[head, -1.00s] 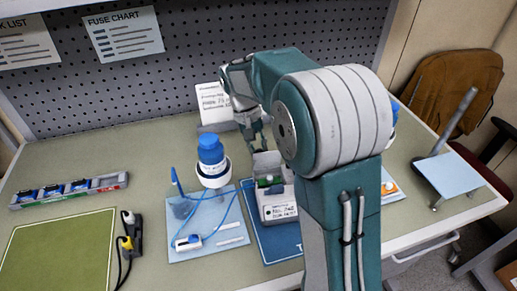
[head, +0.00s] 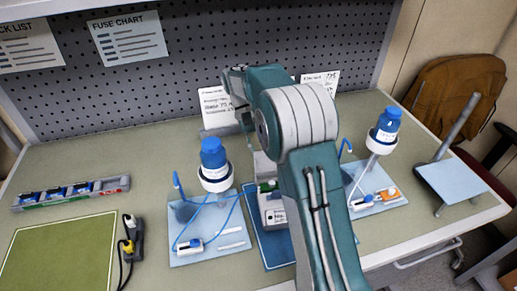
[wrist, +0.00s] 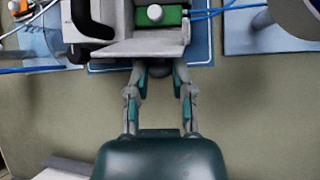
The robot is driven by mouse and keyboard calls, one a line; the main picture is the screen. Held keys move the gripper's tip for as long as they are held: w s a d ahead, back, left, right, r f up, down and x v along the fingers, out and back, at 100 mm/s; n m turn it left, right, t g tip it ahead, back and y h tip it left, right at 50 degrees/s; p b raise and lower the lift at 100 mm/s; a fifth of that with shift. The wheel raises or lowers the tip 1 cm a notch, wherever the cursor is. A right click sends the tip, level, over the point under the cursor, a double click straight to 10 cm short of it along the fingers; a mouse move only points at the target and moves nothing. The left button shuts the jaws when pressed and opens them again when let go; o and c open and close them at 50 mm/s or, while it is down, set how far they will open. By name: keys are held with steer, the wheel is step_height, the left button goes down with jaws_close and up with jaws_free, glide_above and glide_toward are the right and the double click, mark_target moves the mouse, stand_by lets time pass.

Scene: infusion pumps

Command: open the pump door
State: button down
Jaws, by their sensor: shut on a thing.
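The pump (head: 272,208) is a light grey box with a white label, on a dark blue mat (head: 279,247) left of my arm in the head view. Its door (head: 263,166) stands raised at the back, partly hidden by my arm. In the wrist view the door (wrist: 150,48) is a grey panel swung away from the body, and the green inside (wrist: 172,16) with a white round knob shows. My gripper (wrist: 160,70) is shut on the pump door at its edge; a dark rounded part shows between the fingertips. The exact contact is hidden.
A blue-capped bottle (head: 213,160) stands in a holder left of the pump, above a light blue mat with tubing. Another bottle (head: 386,125) stands at the right. A sign (head: 216,110) is behind my gripper. The left green mat (head: 62,255) is clear.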

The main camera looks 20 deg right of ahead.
steer(key=shift+f, duration=0.1)
steer(key=shift+c, duration=2.4)
jaws_free()
